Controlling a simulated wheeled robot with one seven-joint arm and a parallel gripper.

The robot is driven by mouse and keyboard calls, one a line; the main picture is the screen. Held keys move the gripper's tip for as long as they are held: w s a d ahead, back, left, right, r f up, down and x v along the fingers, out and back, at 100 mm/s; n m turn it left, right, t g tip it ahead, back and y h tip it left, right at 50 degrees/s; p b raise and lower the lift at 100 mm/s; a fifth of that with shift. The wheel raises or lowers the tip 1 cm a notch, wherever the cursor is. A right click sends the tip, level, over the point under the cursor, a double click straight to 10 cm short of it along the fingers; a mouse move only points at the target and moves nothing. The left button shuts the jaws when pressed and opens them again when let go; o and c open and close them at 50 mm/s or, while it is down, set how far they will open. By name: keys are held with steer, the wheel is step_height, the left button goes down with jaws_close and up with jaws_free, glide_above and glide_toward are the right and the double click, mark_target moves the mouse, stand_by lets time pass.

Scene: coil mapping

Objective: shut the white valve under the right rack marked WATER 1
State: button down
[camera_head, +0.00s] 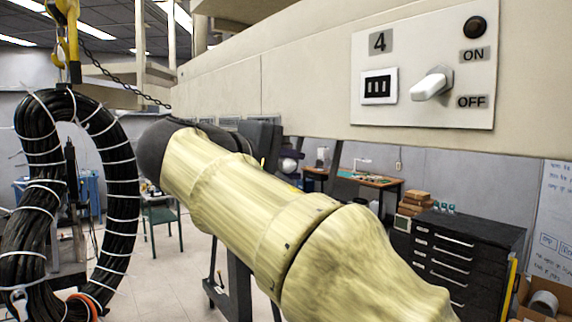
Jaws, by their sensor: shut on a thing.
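The white valve, the right rack's WATER 1 marking and the fingers of my gripper do not show in the head view. My arm, in a pale yellow cover, crosses the middle from the lower right up to a dark grey joint at the left. It hides much of what lies behind it. I cannot see what my gripper touches or holds.
A beige beam carries a white panel (362,112) marked 4, with a white switch handle (432,84) beside ON and OFF. A large black cable coil (122,190) hangs from a yellow hook (68,20) at left. A black drawer cabinet (455,250) stands at right.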

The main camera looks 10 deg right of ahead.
steer(key=c, duration=1.4)
jaws_free()
steer(key=shift+o, duration=0.2)
steer(key=b+v, duration=0.1)
steer(key=v, duration=1.6)
steer(key=shift+a+b, duration=0.25)
steer(key=shift+b, duration=0.15)
steer(key=shift+d, duration=0.1)
